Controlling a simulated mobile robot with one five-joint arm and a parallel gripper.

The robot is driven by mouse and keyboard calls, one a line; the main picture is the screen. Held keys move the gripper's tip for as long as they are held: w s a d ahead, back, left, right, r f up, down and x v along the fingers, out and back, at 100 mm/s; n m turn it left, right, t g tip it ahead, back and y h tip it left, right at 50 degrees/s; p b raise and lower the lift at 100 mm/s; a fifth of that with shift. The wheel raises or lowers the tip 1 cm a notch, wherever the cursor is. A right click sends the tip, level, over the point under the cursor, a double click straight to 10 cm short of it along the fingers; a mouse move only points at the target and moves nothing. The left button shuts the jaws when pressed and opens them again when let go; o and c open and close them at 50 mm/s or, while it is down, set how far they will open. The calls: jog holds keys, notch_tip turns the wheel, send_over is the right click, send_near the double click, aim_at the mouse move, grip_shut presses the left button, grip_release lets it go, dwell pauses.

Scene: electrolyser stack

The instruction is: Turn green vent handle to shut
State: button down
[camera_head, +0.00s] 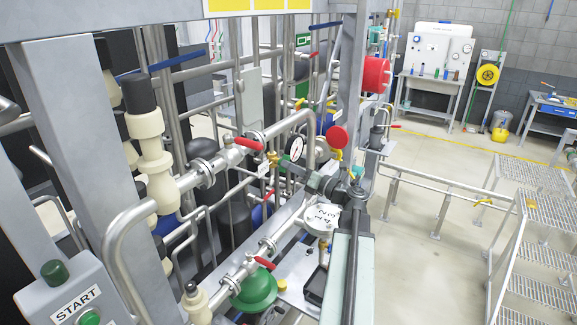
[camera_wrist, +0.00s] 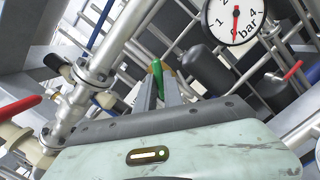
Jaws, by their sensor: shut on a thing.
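The green vent handle (camera_wrist: 156,68) stands up between the fingertips of my gripper (camera_wrist: 158,84) in the wrist view. My gripper is shut on it, and the fingers hide its lower part. In the head view my gripper (camera_head: 292,168) reaches left from the end of my arm, in among the pipes just below the pressure gauge (camera_head: 296,149). The handle is too small and covered there to make out clearly. The gauge also shows at the upper right of the wrist view (camera_wrist: 235,17), marked in bar, with a red needle. I cannot tell the handle's exact angle.
A red lever (camera_head: 248,143) sits on the pipe left of the gauge. A round red knob (camera_head: 336,136) stands right of it. Another red lever (camera_head: 265,263) and a green dome (camera_head: 254,290) are lower down.

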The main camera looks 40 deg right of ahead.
jog(key=shift+m, duration=1)
jog(key=m+h+p, duration=0.1)
jog(key=m, duration=0.4)
jog(key=shift+r+g, duration=0.1)
jog(key=shift+g, duration=0.3)
jog(key=c, duration=1.3)
grip_release()
